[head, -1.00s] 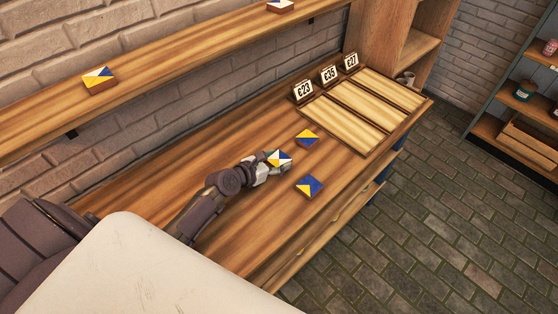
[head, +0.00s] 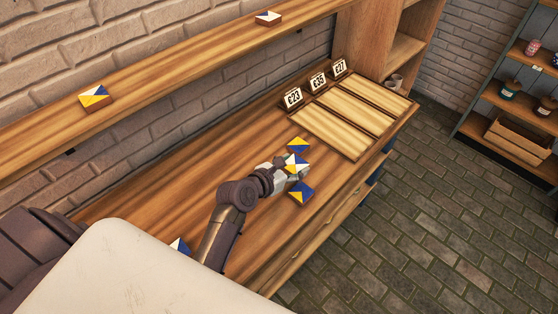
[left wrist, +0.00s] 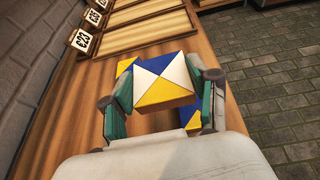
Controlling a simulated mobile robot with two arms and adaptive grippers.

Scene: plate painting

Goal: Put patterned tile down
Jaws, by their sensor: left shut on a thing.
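My left gripper (head: 295,164) is shut on a patterned tile (left wrist: 166,80) with white, blue and yellow triangles. The held tile also shows in the head view (head: 296,161), between two blue-and-yellow tiles on the wooden counter. One of these, the upper tile (head: 298,145), is close beside it; the lower tile (head: 301,193) lies nearer the counter's front edge. In the left wrist view, both peek out from behind the held tile. Its exact height above the counter is hard to tell. My right gripper is not in view.
A wooden tray (head: 325,138) with three bays, marked by number cards (head: 318,82), lies further along the counter. Another tile (head: 180,245) is partly hidden near my body. Two tiles, one at left (head: 94,96) and one at right (head: 267,18), sit on the wall shelf.

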